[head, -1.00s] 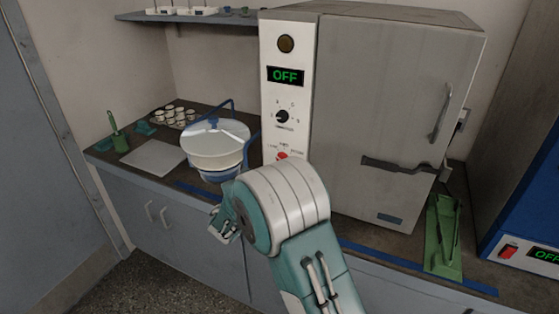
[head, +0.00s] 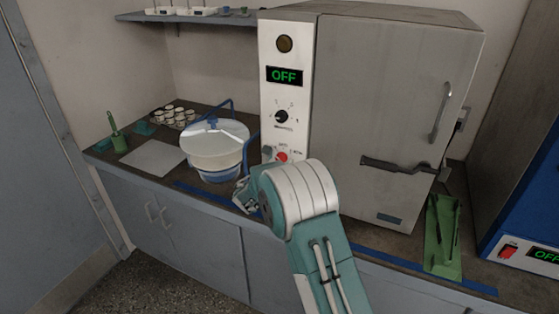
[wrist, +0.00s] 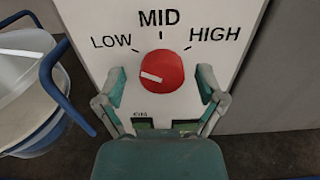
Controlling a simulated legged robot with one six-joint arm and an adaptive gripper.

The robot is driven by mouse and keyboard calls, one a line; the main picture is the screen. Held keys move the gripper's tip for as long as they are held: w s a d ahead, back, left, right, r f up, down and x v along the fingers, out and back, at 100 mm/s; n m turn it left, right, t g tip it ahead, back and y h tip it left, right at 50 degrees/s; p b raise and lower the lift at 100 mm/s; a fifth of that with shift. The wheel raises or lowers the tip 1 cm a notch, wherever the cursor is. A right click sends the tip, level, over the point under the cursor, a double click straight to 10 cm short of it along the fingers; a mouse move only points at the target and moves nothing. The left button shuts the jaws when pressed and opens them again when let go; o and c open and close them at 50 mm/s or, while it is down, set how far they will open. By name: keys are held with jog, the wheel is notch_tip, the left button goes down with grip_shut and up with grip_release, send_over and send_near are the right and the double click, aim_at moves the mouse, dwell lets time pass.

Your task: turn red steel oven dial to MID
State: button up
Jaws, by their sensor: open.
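The red dial (wrist: 161,68) sits on the oven's white panel, with LOW, MID and HIGH printed around it. Its white mark points left, on the LOW side, away from MID at the top. The dial also shows in the head view (head: 282,157), just above my arm. My gripper (wrist: 161,80) is open in the wrist view, with one teal finger to the left and one to the right of the dial's lower part. Both fingers are apart from the dial, and nothing is held. In the head view my arm hides most of the gripper.
The grey oven (head: 390,110) has a black dial (head: 282,116) and a display (head: 285,76) reading OFF above the red dial. A white and blue round container (head: 215,150) stands close on the left. A green tray (head: 443,237) is at the right.

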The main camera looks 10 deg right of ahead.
jog(key=c, duration=1.2)
jog(key=shift+o, duration=0.2)
jog(key=shift+r+m, duration=0.1)
jog(key=shift+m, duration=0.2)
jog(key=m, duration=1.1)
jog(key=o, duration=1.2)
jog(key=shift+w+d, duration=0.1)
jog(key=shift+c, duration=0.2)
